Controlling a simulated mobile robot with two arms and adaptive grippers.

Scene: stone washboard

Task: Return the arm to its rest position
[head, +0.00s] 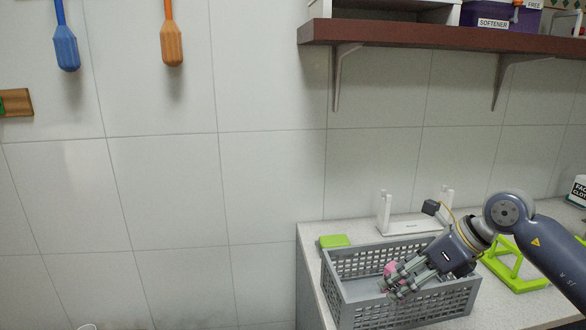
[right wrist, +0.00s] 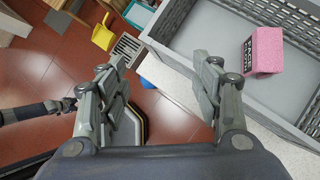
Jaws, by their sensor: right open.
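My right gripper (head: 398,278) is open over the grey slotted basket (head: 350,300) on the counter, its fingers in front of the basket's inside in the head view. In the right wrist view its two fingers (right wrist: 168,80) are spread with nothing between them. A pink block with a dark patch (right wrist: 266,50) lies in the basket, off to the right of the fingers and apart from them. In the head view the block (head: 389,268) is partly hidden behind the fingers. A grey jointed part at the left edge of the right wrist view looks like my left gripper (right wrist: 66,104); its fingers are too small to judge.
The counter (head: 312,262) holds a green block (head: 334,240), a white stand (head: 412,224) and a lime-green frame (head: 520,274). A brown shelf (head: 430,36) overhangs on the right. A yellow dustpan (right wrist: 103,35) and a floor grate (right wrist: 127,47) are on the red tiled floor.

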